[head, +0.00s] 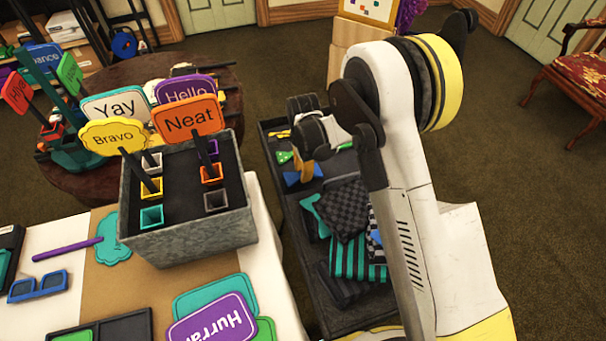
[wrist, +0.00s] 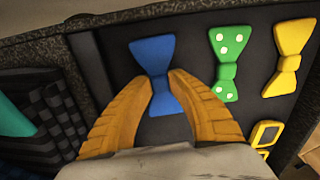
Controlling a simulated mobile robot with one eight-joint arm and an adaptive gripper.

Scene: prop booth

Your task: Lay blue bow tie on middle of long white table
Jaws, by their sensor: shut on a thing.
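The blue bow tie (wrist: 153,52) lies in a dark tray compartment (wrist: 200,118) in the wrist view, beside a green dotted bow tie (wrist: 228,50) and a yellow one (wrist: 292,45). My gripper (wrist: 161,80) has its orange fingers shut on the blue bow tie's narrow middle. In the head view my gripper (head: 304,172) is over the far part of the dark display case, and a bit of the blue bow tie (head: 291,179) shows beside it. The white table (head: 266,255) is at the lower left, with a brown runner (head: 200,268) along it.
A grey sign box (head: 190,240) with several word signs stands on the white table. Blue glasses (head: 38,286) and speech-bubble signs (head: 215,315) also lie there. Folded checked cloths (head: 345,208) fill the case's nearer part. A round brown table (head: 85,185) stands behind.

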